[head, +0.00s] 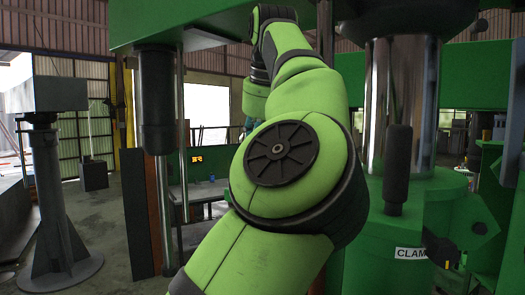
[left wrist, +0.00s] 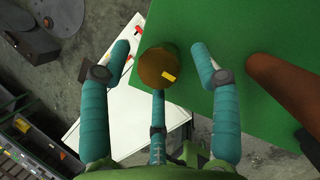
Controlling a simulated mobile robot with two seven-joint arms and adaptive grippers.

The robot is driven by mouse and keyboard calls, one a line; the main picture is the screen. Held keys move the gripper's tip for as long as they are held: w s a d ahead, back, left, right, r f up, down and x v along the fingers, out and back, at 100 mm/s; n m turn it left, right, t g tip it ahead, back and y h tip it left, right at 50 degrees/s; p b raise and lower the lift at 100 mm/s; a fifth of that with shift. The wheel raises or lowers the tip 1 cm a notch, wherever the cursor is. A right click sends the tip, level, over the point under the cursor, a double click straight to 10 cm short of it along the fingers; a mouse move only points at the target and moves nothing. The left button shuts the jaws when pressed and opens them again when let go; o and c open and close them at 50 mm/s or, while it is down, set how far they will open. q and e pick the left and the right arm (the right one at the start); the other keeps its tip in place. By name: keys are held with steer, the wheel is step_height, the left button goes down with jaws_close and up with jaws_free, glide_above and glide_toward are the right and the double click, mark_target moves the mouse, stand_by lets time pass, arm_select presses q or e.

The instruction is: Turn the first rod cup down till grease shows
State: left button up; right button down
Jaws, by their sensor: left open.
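In the left wrist view a round brown cup (left wrist: 155,69), seen end-on, has a yellow mark (left wrist: 169,76) on its face. It stands out against the edge of a green machine plate (left wrist: 225,25). My left gripper (left wrist: 160,62) has teal fingers spread open around the cup, one on each side and one below it. I see a gap at the side fingers; whether the lower finger touches the cup I cannot tell. No grease can be made out. In the head view my green arm hides the cup and most of the gripper. My right gripper is not in view.
A thick brown cylinder (left wrist: 285,88) lies to the right in the left wrist view. A white tabletop (left wrist: 118,128) with red items is below. In the head view a chrome column (head: 405,100), a dark cylinder (head: 156,100) and a grey pedestal (head: 52,190) stand around.

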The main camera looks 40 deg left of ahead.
arm_select(q)
steer(key=shift+s+d+r, duration=0.1)
steer(key=shift+c, duration=0.8)
steer(key=c, duration=0.7)
steer(key=shift+c, duration=1.1)
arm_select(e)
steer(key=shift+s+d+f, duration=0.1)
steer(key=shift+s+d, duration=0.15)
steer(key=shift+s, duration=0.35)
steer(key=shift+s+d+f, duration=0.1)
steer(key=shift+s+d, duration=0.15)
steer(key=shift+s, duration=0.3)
